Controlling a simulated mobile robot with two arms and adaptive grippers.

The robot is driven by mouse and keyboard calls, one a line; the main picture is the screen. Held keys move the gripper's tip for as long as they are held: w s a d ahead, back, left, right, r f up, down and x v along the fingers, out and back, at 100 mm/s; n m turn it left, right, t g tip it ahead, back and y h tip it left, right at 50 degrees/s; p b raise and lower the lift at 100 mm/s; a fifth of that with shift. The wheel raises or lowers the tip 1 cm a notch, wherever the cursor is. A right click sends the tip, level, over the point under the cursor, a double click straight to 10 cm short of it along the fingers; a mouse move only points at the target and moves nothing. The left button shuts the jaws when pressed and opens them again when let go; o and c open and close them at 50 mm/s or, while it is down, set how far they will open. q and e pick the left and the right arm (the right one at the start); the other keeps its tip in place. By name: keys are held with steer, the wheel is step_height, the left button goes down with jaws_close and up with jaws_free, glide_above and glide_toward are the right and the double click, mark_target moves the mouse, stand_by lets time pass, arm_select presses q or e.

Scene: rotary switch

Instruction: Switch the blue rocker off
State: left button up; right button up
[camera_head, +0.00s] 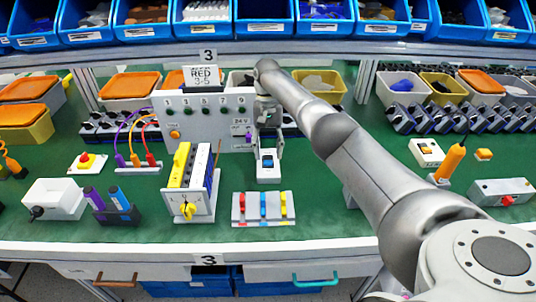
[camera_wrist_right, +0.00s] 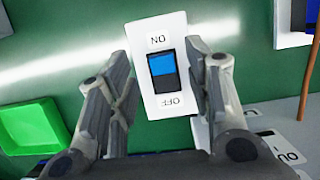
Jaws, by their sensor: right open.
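The blue rocker (camera_head: 267,158) sits on a white switch plate (camera_head: 269,177) on the green bench, near the middle. In the right wrist view the rocker (camera_wrist_right: 161,72) has a bright blue half beside the ON label and a dark half beside the OFF label. My right gripper (camera_head: 268,142) is over the plate from behind it. Its two fingers are spread, one on each side of the plate in the right wrist view (camera_wrist_right: 160,85), with nothing between them gripped. I cannot tell whether a finger touches the plate. My left gripper is out of view.
A grey panel (camera_head: 205,128) with a row of buttons stands just behind. A stand with yellow and blue blocks (camera_head: 186,170) is to the left, and a plate with red, blue and yellow switches (camera_head: 263,222) is in front. Another rocker box (camera_head: 426,155) is at right.

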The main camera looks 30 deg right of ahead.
mark_target(268, 160)
step_height(268, 160, up, 7)
stand_by(0.3)
stand_by(0.4)
